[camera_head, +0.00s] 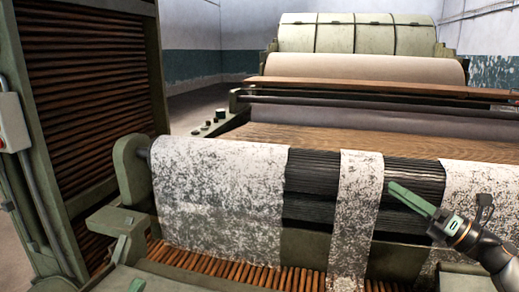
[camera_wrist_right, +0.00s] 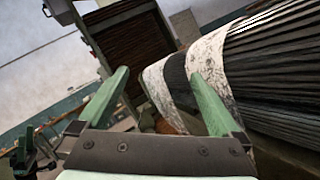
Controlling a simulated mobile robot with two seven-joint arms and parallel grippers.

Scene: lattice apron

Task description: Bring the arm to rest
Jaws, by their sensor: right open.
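My right gripper (camera_head: 393,189) comes in from the right in the head view, in front of the dark ribbed roller (camera_head: 312,180). In the right wrist view my right gripper (camera_wrist_right: 158,76) shows two green fingers spread apart, with nothing held between them. Whether the fingers touch the roller or the fibre strip (camera_head: 358,195) beside them cannot be told. A small green part (camera_head: 137,285) at the bottom edge of the head view may be my left gripper; too little shows to be sure.
Speckled white fibre sheet (camera_head: 220,190) drapes over the roller's left part. Wooden slats (camera_head: 215,262) run below it. A tall slatted frame (camera_head: 85,90) stands at left. A large green machine cover (camera_head: 355,35) stands behind. Open floor (camera_head: 190,112) shows at back left.

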